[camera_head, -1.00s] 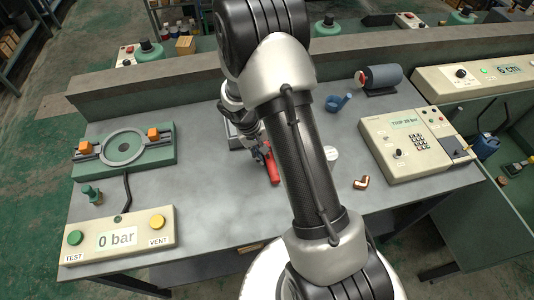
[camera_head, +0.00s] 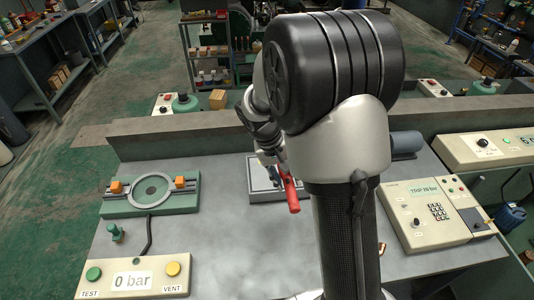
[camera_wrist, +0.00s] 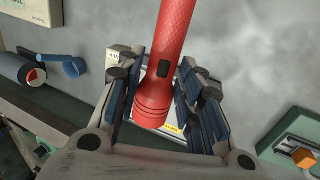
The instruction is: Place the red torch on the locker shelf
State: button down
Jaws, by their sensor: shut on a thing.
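The red torch (camera_head: 289,191) hangs in my gripper (camera_head: 274,172), above the bench and in front of a grey tray (camera_head: 258,187). In the wrist view the torch (camera_wrist: 170,55) lies between the two blue-padded fingers of my gripper (camera_wrist: 165,90), its wide head toward the palm and its body running out past the top edge. A dark button shows on its side. No locker shelf can be told for sure; a grey shelf rack with bottles and boxes (camera_head: 208,55) stands in the background.
A green clamp fixture (camera_head: 150,207) and a 0 bar test panel (camera_head: 134,280) are on the left of the bench. A keypad console (camera_head: 428,212) is on the right. A raised ledge (camera_head: 190,128) runs along the back.

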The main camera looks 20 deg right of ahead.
jog(key=s+a+f+n+b, duration=0.1)
jog(key=a+f, duration=0.2)
jog(key=a, duration=0.3)
jog(key=a+f+n+t+b, duration=0.1)
jog(key=a+f+n, duration=0.1)
jog(key=a, duration=0.3)
jog(key=shift+s+a+f+b, duration=0.35)
jog(key=shift+s+f, duration=0.05)
jog(key=shift+f, duration=0.05)
dwell(0.5)
